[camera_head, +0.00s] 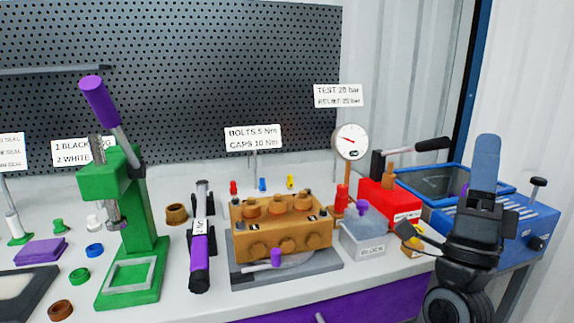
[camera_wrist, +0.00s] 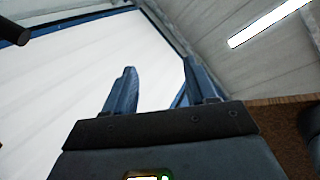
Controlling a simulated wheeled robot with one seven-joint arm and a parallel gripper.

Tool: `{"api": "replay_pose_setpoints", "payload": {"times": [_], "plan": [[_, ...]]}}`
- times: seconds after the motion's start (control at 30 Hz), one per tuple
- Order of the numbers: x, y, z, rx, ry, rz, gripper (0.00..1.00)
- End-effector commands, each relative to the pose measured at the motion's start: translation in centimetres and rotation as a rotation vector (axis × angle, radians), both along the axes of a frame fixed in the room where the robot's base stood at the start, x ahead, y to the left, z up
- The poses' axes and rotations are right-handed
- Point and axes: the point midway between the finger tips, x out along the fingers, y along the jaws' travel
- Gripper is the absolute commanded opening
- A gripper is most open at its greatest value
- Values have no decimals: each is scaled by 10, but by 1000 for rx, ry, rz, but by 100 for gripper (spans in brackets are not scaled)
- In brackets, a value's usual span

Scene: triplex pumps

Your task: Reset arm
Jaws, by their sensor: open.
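My gripper (camera_head: 486,165) is raised at the right of the head view, above the blue machine at the right end of the bench. Its blue fingers point up, and in that view they overlap. In the wrist view my gripper (camera_wrist: 162,88) shows two blue fingers well apart with nothing between them. The wrist camera faces the white wall and the ceiling with a bright lamp. My dark wrist and forearm come up from the lower right of the head view.
A perforated board (camera_head: 230,70) stands behind.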

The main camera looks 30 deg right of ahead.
Motion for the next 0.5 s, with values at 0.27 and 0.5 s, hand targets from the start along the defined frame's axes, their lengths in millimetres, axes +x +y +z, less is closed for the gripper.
{"api": "replay_pose_setpoints", "payload": {"times": [0.27,0.5], "plan": [[-8,61,-68,-166,456,-1,56],[-41,113,-132,-304,824,11,56]]}}
